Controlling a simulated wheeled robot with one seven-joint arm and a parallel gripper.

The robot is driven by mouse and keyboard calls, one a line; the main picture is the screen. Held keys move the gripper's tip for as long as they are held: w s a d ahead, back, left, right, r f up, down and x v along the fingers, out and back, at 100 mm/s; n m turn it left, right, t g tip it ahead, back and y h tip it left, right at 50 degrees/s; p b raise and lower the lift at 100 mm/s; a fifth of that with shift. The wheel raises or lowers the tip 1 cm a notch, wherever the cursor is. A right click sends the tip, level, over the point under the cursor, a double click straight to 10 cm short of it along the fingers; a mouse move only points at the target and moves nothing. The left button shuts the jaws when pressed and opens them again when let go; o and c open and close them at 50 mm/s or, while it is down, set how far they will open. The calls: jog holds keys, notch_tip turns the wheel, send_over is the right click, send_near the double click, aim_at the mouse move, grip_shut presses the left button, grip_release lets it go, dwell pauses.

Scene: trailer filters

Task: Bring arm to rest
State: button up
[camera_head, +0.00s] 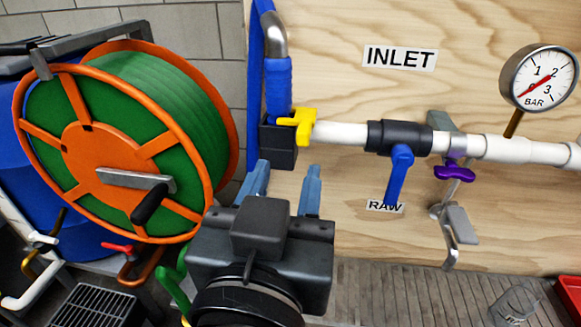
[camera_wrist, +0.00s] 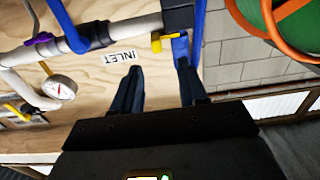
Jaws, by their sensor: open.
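My gripper (camera_head: 283,182) is in the lower middle of the head view, with its two blue fingers spread and nothing between them. It points at the plywood panel, below the yellow handle (camera_head: 299,125) at the inlet pipe. In the wrist view the gripper (camera_wrist: 158,75) is also open and empty. There, one fingertip appears close to the yellow handle (camera_wrist: 163,42) and blue hose end; I cannot tell whether they touch. The blue valve lever (camera_head: 399,174) hangs down from the white pipe, to the right of my gripper.
A green hose reel (camera_head: 105,160) with an orange frame stands close on the left. A pressure gauge (camera_head: 538,78), purple handle (camera_head: 454,172) and metal tap (camera_head: 455,222) are on the right. A clear glass (camera_head: 513,305) stands at lower right near a red bin (camera_head: 572,291).

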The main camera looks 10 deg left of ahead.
jog(key=s+d+f+n+g+y, duration=0.25)
jog(key=d+f, duration=0.35)
jog(key=f, duration=0.3)
jog(key=s+d+f+n+g+y, duration=0.15)
jog(key=s+d+f, duration=0.35)
jog(key=f, duration=0.5)
jog(key=s+d+m+h, duration=0.1)
jog(key=s+d, duration=0.6)
jog(key=s, duration=0.3)
jog(key=s+d+m+h, duration=0.2)
jog(key=s+d, duration=0.5)
jog(key=s, duration=0.3)
jog(key=shift+d+m+t, duration=0.3)
jog(key=shift+d+t, duration=0.05)
jog(key=shift+t, duration=0.05)
